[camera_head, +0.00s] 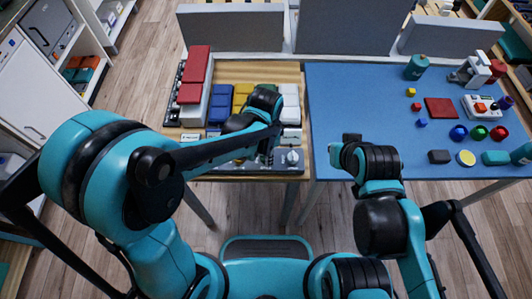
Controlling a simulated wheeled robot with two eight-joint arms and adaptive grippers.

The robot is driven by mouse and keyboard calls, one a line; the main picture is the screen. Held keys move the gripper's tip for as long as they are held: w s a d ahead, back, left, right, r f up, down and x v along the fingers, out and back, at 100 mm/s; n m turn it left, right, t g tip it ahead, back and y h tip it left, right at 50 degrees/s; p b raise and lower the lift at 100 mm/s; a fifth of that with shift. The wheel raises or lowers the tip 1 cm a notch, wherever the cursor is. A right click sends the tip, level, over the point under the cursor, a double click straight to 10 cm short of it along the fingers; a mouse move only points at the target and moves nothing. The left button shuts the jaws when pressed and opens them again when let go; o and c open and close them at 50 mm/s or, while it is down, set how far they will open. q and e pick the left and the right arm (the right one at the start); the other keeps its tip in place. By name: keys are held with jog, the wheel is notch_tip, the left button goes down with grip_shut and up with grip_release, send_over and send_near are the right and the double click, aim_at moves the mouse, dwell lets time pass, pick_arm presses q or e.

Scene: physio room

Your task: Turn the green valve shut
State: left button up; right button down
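I cannot make out a green valve in the head view; my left gripper and forearm cover part of the wooden table (235,70), where it may be hidden. My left gripper (267,152) reaches down over the front of this table, above a grey panel with a white knob (292,157) just to its right. Its fingers are small and dark here, and I cannot tell whether they are open or shut. My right gripper (352,138) is over the front left edge of the blue table (350,85), apart from the objects there. Its finger opening is not clear.
Red blocks (196,65), blue blocks (220,103) and a yellow block (242,92) stand on the wooden table. Several small coloured items, a red square (440,108) and a teal cylinder (416,66) are on the blue table. Its left middle is clear. Grey partitions stand behind.

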pick_arm(q)
jog(key=o, duration=0.4)
jog(key=shift+c, duration=0.2)
jog(key=shift+r, duration=0.1)
notch_tip(320, 180, up, 12)
dwell(0.5)
jog(key=s+a+n+t, duration=0.2)
jog(key=a+n+t, duration=0.1)
jog(key=a+n, duration=0.3)
jog(key=s+a+n+t, duration=0.3)
jog(key=a+n, duration=0.4)
jog(key=a, duration=0.4)
jog(key=shift+s+a+r+n+t, duration=0.15)
jog(key=shift+a+r+n+t, duration=0.15)
jog(key=shift+r+t, duration=0.25)
